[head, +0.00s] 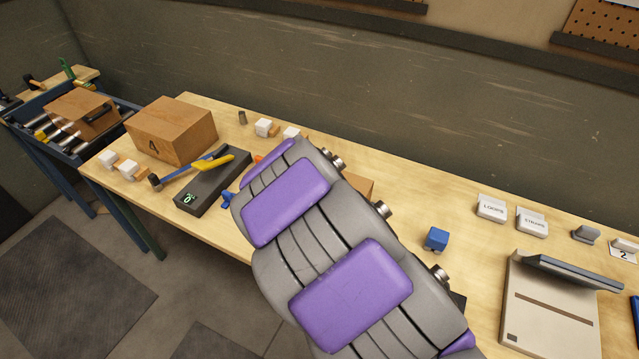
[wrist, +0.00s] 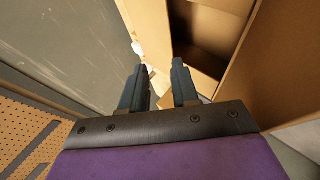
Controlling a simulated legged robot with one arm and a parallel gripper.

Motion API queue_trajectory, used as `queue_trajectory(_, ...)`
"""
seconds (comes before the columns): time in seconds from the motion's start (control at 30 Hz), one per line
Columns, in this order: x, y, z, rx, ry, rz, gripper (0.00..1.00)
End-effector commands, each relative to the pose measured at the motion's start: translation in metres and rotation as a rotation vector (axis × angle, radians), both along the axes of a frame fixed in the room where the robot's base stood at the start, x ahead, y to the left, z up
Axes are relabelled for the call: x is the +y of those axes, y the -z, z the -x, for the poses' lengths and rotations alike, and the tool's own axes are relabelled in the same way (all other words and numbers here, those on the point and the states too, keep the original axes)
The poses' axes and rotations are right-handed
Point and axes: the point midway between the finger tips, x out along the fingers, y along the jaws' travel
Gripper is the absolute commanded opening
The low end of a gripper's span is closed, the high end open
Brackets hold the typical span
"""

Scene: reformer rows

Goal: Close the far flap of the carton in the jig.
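The brown cardboard carton fills the upper right of the wrist view, its dark inside (wrist: 198,45) partly open to view. One cardboard panel (wrist: 148,28) stands at its left, beyond my fingertips, and a larger panel (wrist: 262,75) stands at the right. I cannot tell for sure which panel is the far flap. My gripper (wrist: 159,66) has its two dark fingers apart with nothing held, close to the carton's opening. In the head view my purple and grey arm hides the gripper and most of the carton; only a brown piece (head: 358,184) shows behind it.
On the bench, a wooden box (head: 172,130), a black scale (head: 213,182) with tools across it, and small white blocks stand left. A blue block (head: 437,239), labelled white blocks and a beige device (head: 552,312) stand right. The wall is close behind.

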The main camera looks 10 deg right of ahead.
Motion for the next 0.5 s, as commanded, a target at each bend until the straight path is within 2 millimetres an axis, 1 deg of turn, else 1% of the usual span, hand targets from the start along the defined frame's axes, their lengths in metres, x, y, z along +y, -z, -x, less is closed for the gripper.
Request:
queue_trajectory(0.03, 0.001, -0.006, 0.005, -0.002, -0.001, -0.001, 0.3)
queue_trajectory(0.2, 0.001, -0.016, 0.016, -0.002, -0.001, -0.002, 0.3)
queue_trajectory(0.5, 0.002, -0.019, 0.021, -0.002, -0.001, -0.001, 0.3)
